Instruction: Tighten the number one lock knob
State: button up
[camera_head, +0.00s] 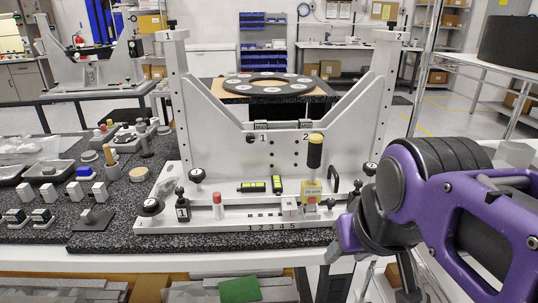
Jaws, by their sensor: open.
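The white mirror fixture (215,120) stands upright on a black speckled slab, with a post at each side. A "1" and a "2" are printed on its middle plate. I cannot tell for sure which is the number one lock knob. My gripper (338,250) is at the right front, apart from these knobs, open, its fingers mostly hidden by my purple arm.
A yellow-and-black-handled tool (314,163) stands on the fixture base near my arm. A red-topped pin (217,205) stands at the base front. Small parts and trays (42,172) crowd the slab at the left. A dark ring-shaped plate (268,85) lies behind the fixture.

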aim_at(150, 207)
jog(key=k+j, duration=0.15)
jog(key=k, duration=0.3)
jog(key=k+j, duration=0.15)
jog(key=k, duration=0.3)
jog(key=k+j, duration=0.15)
jog(key=k, duration=0.25)
